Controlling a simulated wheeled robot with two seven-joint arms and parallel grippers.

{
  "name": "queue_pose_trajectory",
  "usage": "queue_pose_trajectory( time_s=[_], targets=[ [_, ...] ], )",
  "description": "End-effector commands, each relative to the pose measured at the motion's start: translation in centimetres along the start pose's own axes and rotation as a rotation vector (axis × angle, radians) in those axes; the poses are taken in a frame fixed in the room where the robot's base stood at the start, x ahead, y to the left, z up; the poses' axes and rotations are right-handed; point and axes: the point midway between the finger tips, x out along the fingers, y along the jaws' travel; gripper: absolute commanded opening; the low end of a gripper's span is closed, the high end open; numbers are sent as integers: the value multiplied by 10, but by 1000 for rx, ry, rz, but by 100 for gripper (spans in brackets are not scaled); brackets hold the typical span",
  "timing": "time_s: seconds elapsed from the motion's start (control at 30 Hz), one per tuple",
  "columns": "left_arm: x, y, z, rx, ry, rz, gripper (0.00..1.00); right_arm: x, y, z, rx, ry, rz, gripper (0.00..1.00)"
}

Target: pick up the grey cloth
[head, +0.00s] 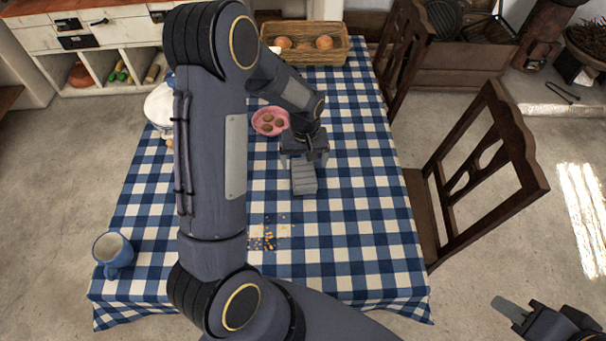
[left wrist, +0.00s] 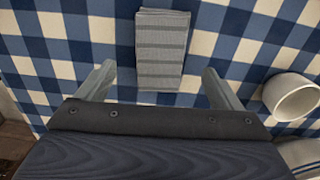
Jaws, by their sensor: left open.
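The grey cloth (head: 304,180) is a folded, striped rectangle lying on the blue-and-white checked tablecloth. It also shows in the left wrist view (left wrist: 162,45), at the top centre. My left gripper (head: 304,157) is open and empty, pointing down over the table at one end of the cloth. In the left wrist view its two fingers (left wrist: 158,72) stand apart on either side of that end, with gaps to the cloth. I cannot tell how high the fingertips are above the table. My right gripper (head: 514,309) is at the bottom right, away from the table and partly cut off.
A wicker basket (head: 318,50) stands at the back. A blue mug (head: 113,252) is front left, and crumbs (head: 266,237) lie near the front. A white cup (left wrist: 291,97) is beside the cloth. Chairs (head: 485,170) stand on the right.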

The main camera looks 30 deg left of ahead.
Motion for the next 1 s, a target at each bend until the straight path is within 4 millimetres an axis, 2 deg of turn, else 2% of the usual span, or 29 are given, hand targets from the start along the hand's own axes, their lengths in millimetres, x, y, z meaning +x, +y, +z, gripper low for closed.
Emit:
queue_pose_trajectory(
  time_s=[0.3,0.6,1.0],
  targets=[
    [43,-4,-2,0,-3,-1,87,-9,-4,-5,0,0,0,32],
    [49,-3,-2,0,-1,1,87,-9,-4,-5,0,0,0,32],
    [49,-3,-2,1,-1,1,39,-9,-4,-5,0,0,0,32]
  ],
)
